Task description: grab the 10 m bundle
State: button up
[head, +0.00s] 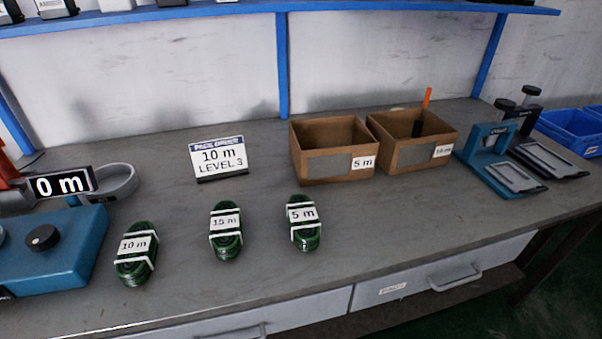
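The 10 m bundle (137,254) is a green coil with white bands and a white "10 m" label. It lies on the grey workbench at the front left, just right of a blue machine. A similar bundle labelled 15 m (226,231) lies to its right, and one labelled 5 m (303,223) lies further right. The three are apart from each other. My gripper is not in the head view.
A sign (219,159) reading "10 m LEVEL 3" stands behind the bundles. Two brown boxes (334,148) (412,140) stand at the back. The blue machine (62,248) with a black knob is close left of the 10 m bundle. Presses (493,160) stand right. Bench (400,220) is clear front right.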

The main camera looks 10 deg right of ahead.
aim_at(137, 253)
jog(key=i+j, duration=0.1)
jog(key=j, duration=1.65)
jog(key=i+j, duration=0.15)
jog(key=j, duration=0.75)
jog(key=i+j, duration=0.1)
jog(key=j, duration=0.75)
jog(key=z, duration=0.05)
